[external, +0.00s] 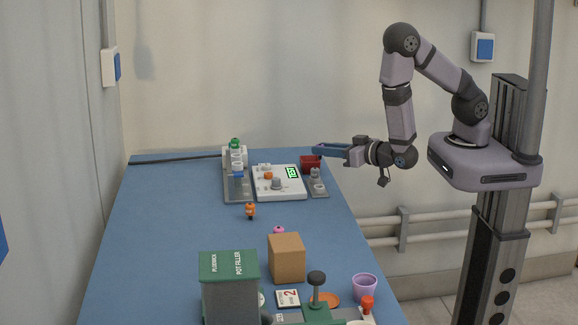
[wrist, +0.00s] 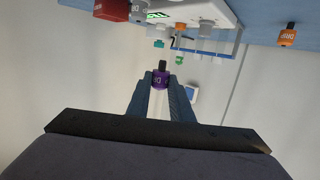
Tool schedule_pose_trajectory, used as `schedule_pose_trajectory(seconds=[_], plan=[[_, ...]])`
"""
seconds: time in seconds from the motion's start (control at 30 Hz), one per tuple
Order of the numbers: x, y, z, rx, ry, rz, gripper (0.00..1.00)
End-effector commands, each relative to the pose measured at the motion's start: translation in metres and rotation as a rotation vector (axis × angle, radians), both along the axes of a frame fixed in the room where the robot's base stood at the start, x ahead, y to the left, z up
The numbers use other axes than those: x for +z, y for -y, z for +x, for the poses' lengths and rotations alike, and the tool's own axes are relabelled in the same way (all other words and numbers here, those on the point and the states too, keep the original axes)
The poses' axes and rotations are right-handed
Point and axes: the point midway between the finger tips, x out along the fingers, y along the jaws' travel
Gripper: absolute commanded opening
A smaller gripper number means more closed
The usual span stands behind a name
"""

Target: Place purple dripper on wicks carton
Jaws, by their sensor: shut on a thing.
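My gripper (external: 330,150) is above the far right edge of the table in the external view. In the wrist view my gripper (wrist: 160,88) is shut on the purple dripper (wrist: 161,80), which has a dark tip and light lettering. The dripper is hidden or too small to make out in the external view. A plain brown carton (external: 287,259) stands on the near part of the table, well away from my gripper. No wicks label is readable on it, so I cannot tell if it is the wicks carton.
A white device (external: 290,187) and a red container (external: 311,161) are at the back. A green-topped pot filler (external: 229,266) and purple cup (external: 365,286) stand near the front.

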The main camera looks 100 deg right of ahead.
Motion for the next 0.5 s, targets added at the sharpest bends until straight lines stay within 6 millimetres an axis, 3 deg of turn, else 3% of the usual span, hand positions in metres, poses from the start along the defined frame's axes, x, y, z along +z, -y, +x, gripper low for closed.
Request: schedule_pose_trajectory(seconds=[0.27,0.5], plan=[[-0.006,0.0,0.003,-0.002,0.004,0.001,0.0],[0.008,-0.003,0.018,-0.003,0.01,0.004,0.0]])
